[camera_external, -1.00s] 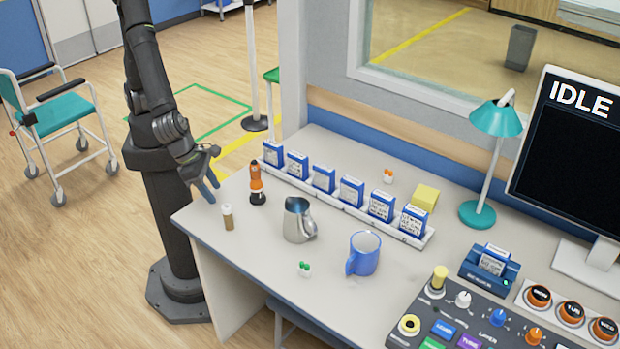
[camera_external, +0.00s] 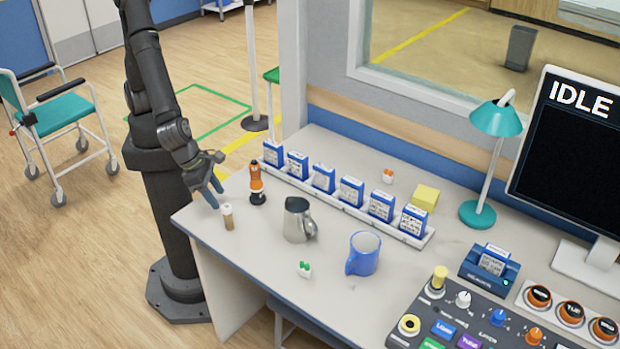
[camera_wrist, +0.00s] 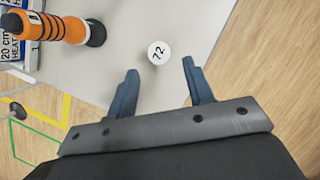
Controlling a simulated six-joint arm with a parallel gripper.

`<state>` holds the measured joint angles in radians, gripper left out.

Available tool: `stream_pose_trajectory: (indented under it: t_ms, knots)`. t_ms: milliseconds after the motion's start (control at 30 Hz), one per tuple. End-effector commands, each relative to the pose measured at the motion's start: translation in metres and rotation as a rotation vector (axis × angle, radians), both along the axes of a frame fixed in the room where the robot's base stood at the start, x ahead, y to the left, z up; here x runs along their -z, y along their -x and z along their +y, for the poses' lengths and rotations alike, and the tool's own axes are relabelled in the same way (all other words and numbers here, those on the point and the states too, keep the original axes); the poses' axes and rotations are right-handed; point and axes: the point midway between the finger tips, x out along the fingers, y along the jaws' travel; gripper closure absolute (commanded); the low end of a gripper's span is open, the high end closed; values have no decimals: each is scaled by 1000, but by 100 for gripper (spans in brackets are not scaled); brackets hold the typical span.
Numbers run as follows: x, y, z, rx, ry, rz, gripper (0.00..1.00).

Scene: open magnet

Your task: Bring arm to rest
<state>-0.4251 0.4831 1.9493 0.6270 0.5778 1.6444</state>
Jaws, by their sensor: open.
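My gripper (camera_external: 211,193) is open and empty at the left corner of the desk, with my arm bent down from above. In the wrist view its two blue fingers (camera_wrist: 157,84) stand apart with nothing between them. A small vial with a white top (camera_external: 227,215) stands upright on the desk just right of the gripper. In the wrist view its round cap (camera_wrist: 159,53), marked 72, shows just beyond the fingertips, apart from them.
An orange and black bottle (camera_external: 257,183) stands near the vial. A metal pitcher (camera_external: 296,222), a blue mug (camera_external: 364,254) and a rack (camera_external: 350,208) with several blue boxes stand farther right. The control panel (camera_external: 455,310) lies at the lower right.

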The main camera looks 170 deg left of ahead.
Motion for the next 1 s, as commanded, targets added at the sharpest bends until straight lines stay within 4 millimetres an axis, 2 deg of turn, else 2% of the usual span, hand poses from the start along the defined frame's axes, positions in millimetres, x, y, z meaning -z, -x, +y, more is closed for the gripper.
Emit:
stream_pose_trajectory:
  t_ms: [300,533,733,1000]
  knots:
    - [45,-2,18,-1,2,2,53]
    - [69,-4,28,0,1,1,53]
    - [80,-5,31,1,1,1,53]
    - [76,-5,31,1,1,0,53]
